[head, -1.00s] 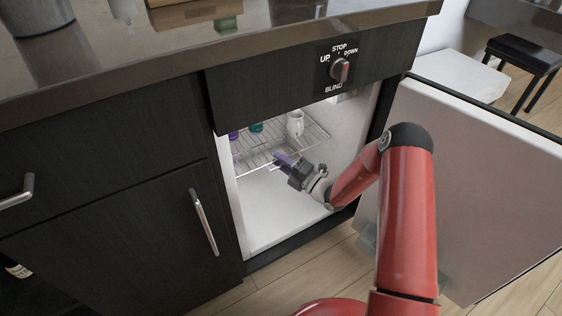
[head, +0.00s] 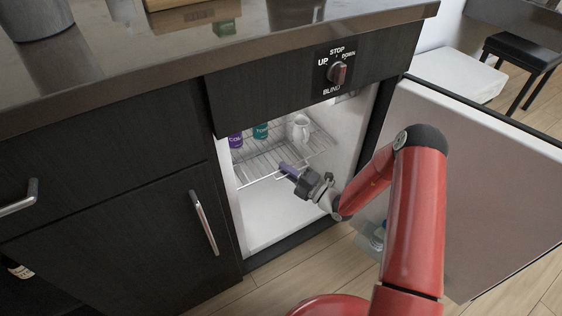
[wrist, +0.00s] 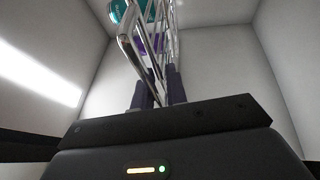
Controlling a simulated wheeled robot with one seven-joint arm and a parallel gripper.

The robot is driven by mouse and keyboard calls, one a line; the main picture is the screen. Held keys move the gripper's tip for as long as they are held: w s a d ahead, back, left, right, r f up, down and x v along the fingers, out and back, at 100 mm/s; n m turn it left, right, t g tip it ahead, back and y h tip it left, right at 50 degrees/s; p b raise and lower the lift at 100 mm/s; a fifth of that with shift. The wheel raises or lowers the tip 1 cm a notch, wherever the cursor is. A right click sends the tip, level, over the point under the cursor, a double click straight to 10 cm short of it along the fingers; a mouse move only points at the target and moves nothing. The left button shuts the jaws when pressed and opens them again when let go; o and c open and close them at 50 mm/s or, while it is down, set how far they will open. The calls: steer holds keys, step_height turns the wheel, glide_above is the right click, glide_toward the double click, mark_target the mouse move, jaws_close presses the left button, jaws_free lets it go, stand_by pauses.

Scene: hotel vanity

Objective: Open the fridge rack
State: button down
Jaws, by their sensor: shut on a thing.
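The wire fridge rack (head: 258,165) sits inside the open fridge (head: 285,215), its front edge near the opening. It carries a purple can (head: 235,140), a teal can (head: 260,131) and a white mug-like vessel (head: 298,128), all upright. My gripper (head: 284,167) is at the rack's front edge, shut on it. The wrist view shows the rack's wires (wrist: 128,48) running up from between my two fingers (wrist: 157,92); the exact contact is partly hidden by the gripper body. Teal and purple items also show through the wires there.
The fridge door (head: 475,190) stands wide open at the right, beside my arm. A dark cabinet with a vertical handle (head: 203,222) is on the left. The counter (head: 270,58) and a panel with a knob (head: 338,71) are above. The fridge floor below the rack looks clear.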

steer(key=s+d+p, duration=0.2)
steer(key=s+d, duration=0.4)
steer(key=s, duration=0.3)
steer(key=shift+s+r, duration=0.15)
steer(key=shift+r, duration=0.3)
steer(key=shift+d, duration=0.1)
steer(key=c, duration=1.6)
jaws_free()
steer(key=shift+o, duration=0.2)
steer(key=shift+f, duration=0.1)
steer(key=shift+f, duration=0.1)
steer(key=v, duration=0.8)
